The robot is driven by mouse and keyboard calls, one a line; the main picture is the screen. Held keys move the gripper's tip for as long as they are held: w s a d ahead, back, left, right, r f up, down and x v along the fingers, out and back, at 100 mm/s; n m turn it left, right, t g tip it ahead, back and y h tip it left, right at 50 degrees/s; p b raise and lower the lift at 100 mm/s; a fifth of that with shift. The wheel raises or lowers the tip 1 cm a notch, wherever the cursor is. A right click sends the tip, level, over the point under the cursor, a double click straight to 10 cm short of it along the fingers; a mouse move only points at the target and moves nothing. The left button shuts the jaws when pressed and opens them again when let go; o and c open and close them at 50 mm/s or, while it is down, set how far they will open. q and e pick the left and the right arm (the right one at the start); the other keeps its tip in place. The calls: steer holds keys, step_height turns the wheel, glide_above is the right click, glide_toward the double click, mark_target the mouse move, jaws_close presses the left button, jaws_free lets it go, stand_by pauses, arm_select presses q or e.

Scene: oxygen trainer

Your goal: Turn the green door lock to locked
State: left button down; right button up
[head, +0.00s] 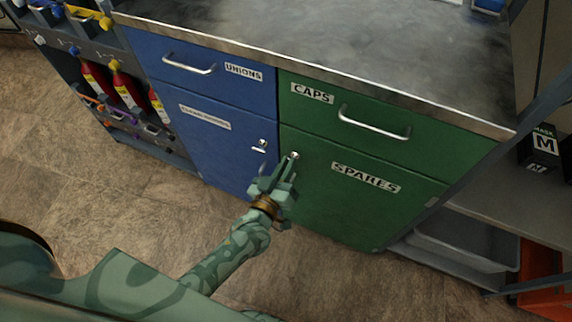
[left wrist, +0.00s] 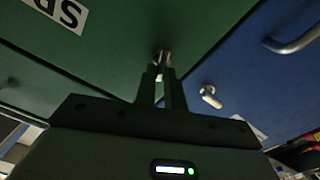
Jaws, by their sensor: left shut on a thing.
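The green door (head: 345,200) is labelled SPARES and looks closed. Its small metal lock (head: 294,155) is at the door's upper left corner. My left gripper (head: 288,167) reaches up to this lock from below. In the left wrist view the two fingers (left wrist: 161,80) are close together on the metal lock (left wrist: 162,57), which shows between their tips. The fingers hide part of the lock, so I cannot tell which way it is turned. My right gripper is not in view.
The blue door (head: 215,140) on the left has its own metal lock (head: 261,146), close to my left gripper. Drawers with bar handles, UNIONS (head: 190,65) and CAPS (head: 375,125), are above. A steel worktop (head: 330,45) tops the cabinet. The floor (head: 110,200) in front is clear.

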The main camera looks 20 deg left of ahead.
arm_select(q)
steer(key=n, duration=0.2)
steer(key=n+p, duration=0.1)
steer(key=n, duration=0.3)
steer(key=shift+a+f, duration=0.25)
steer(key=n, duration=0.4)
steer(key=shift+f+n, duration=0.25)
steer(key=shift+n, duration=0.05)
steer(key=shift+a+n, duration=0.1)
steer(key=shift+n, duration=1.1)
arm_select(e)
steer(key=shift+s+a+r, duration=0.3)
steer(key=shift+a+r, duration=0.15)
arm_select(q)
steer(key=shift+f, duration=0.1)
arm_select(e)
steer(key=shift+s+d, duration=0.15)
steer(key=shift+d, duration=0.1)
arm_select(q)
steer(key=c, duration=1.5)
jaws_free()
steer(key=shift+s, duration=0.1)
